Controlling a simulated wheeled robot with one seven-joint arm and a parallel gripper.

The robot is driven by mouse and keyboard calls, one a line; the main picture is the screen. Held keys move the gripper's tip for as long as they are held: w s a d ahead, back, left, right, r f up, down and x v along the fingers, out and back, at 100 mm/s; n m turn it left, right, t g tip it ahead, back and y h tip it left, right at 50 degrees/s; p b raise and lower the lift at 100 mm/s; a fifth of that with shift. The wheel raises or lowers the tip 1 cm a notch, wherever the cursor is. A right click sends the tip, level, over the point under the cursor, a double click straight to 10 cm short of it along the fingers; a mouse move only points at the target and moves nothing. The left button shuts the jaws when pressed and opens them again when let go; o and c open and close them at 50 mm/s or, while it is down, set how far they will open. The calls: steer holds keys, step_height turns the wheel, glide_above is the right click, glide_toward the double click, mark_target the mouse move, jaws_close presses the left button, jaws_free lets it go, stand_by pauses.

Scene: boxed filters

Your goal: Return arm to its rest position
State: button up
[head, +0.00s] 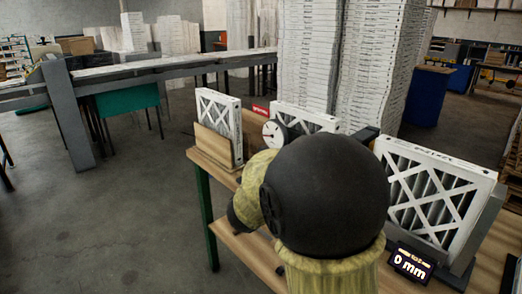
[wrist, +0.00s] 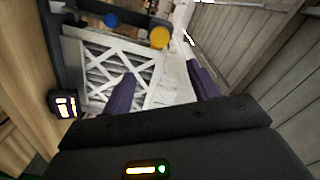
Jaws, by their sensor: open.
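My gripper (wrist: 158,68) shows in the wrist view with its two dark purple fingers spread apart. A white-framed filter with a lattice face (wrist: 105,72) lies beyond the fingers, with part of its pale frame seen between them. I cannot tell how far it is from the fingertips. In the head view my arm's black joint and yellow sleeve cover the middle, and the gripper is hidden. A filter (head: 436,190) stands upright at the right in a grey holder (head: 482,222), behind a display reading 0 mm (head: 410,263).
Another filter (head: 218,112) stands in a wooden rack (head: 212,145) on the bench's left; a third (head: 300,117) is behind a round dial (head: 275,134) and a red sign (head: 260,110). Tall white stacks (head: 375,60) rise behind. Floor at left is clear.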

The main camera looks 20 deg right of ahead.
steer(key=w+a+f+n+t+y+p, duration=0.2)
steer(key=a+f+n+y+p, duration=0.1)
steer(key=a+n+y, duration=0.4)
steer(key=w+a+f+n+t+y+p, duration=0.25)
steer(key=a+n+y, duration=0.35)
steer(key=n, duration=0.3)
steer(key=s+a+f+n+g+y+p, duration=0.1)
steer(key=s+n+g, duration=0.3)
steer(key=s, duration=0.4)
steer(key=s+a+f+n+g+y+p, duration=0.2)
steer(key=s+a+f+n+g+p, duration=0.1)
steer(key=s, duration=0.6)
steer(key=f+n+g+p, duration=0.1)
steer(key=n+g, duration=0.1)
steer(key=shift+s+n+y, duration=0.2)
steer(key=shift+n+y, duration=0.1)
steer(key=shift+f, duration=0.1)
